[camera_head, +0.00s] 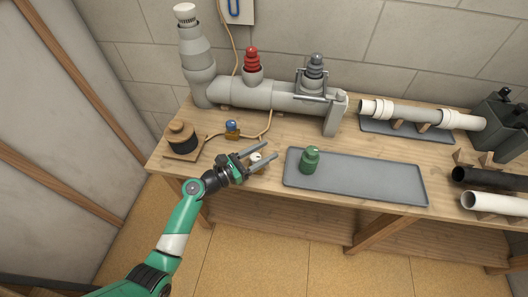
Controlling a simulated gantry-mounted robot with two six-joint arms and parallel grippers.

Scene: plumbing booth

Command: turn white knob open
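A small white knob (256,157) shows near the front edge of the wooden workbench. My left gripper (272,149) reaches over the bench from the front left. Its two grey fingers are spread apart, and the white knob shows in the gap between them. I cannot tell whether the fingers touch it or how far above it they are. The knob's base is partly hidden by the gripper. My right gripper is not in view.
A blue knob (231,126) on a small wooden block stands behind my gripper. A black-and-wood round piece (182,139) is at left. A grey tray (372,178) holds a green fitting (310,160). A grey pipe assembly (240,95) with a red fitting (252,66) stands behind.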

